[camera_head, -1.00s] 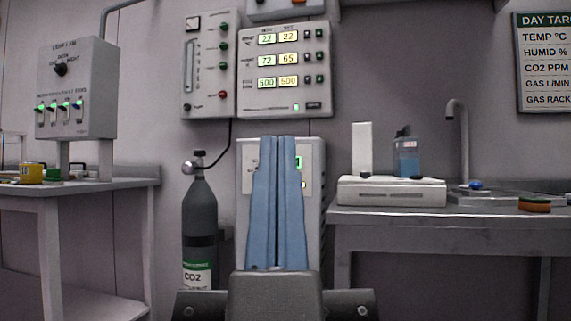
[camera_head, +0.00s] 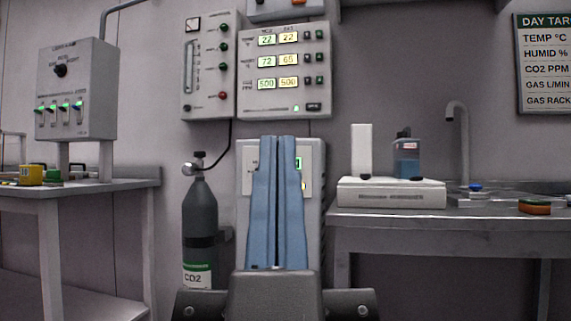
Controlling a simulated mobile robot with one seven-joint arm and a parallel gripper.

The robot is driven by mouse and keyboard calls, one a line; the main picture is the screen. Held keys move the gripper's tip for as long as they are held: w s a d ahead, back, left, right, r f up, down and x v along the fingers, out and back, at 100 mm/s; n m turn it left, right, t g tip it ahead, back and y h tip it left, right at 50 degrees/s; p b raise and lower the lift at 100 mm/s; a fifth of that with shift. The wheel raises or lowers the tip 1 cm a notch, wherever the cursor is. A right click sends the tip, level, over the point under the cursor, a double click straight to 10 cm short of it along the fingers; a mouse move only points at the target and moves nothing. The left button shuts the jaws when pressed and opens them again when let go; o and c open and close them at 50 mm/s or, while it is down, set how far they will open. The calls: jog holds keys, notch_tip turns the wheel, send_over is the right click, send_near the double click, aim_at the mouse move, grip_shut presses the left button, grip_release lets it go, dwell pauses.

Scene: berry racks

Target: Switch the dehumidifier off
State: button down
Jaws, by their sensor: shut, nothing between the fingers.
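A white upright cabinet (camera_head: 314,222), which looks like the dehumidifier, stands against the back wall between the gas cylinder and the sink bench. My gripper (camera_head: 277,140) is in front of it, with its two blue fingers pointing up and shut with nothing between them. The fingers hide most of the cabinet's front panel. A small green-lit display and a yellow light show just right of the fingers. I cannot make out a switch on the cabinet. Whether the fingertips touch it cannot be told.
A grey CO2 cylinder (camera_head: 200,225) stands left of the cabinet. A sink bench (camera_head: 420,235) is at right, a table (camera_head: 60,192) with a light control box (camera_head: 77,90) at left. A control panel (camera_head: 285,105) with lit readouts hangs above.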

notch_tip(320, 180, up, 62)
jog(key=p, duration=6.1)
jog(key=shift+w, duration=0.15)
